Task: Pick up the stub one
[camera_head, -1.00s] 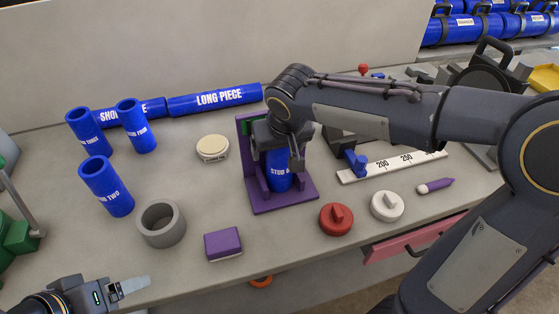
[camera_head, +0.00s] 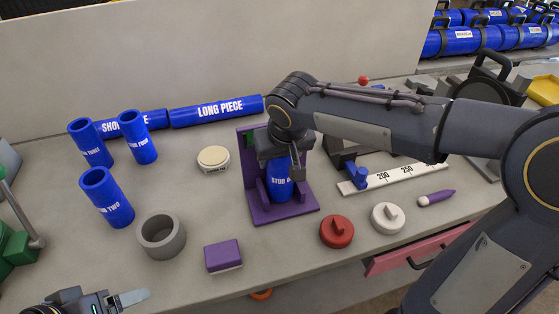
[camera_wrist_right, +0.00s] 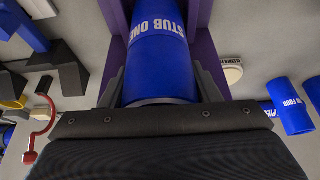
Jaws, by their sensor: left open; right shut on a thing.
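Stub one (camera_head: 280,183) is a blue cylinder standing upright in a purple stand (camera_head: 285,211), its label partly hidden in the head view. In the right wrist view stub one (camera_wrist_right: 157,60) shows its full white label, with a gripper finger on each side. My right gripper (camera_head: 281,157) comes down over its top and is shut on it. The stub still sits within the purple stand (camera_wrist_right: 205,45). My left gripper (camera_head: 131,297) is open and empty at the bottom left, near the bench's front edge.
Stub two (camera_head: 107,198), stub three (camera_head: 91,143) and stub four (camera_head: 138,137) stand at the left. A grey ring (camera_head: 162,236), purple block (camera_head: 223,256), red cap (camera_head: 337,231) and white cap (camera_head: 387,218) lie in front. A ruler (camera_head: 395,172) lies to the right.

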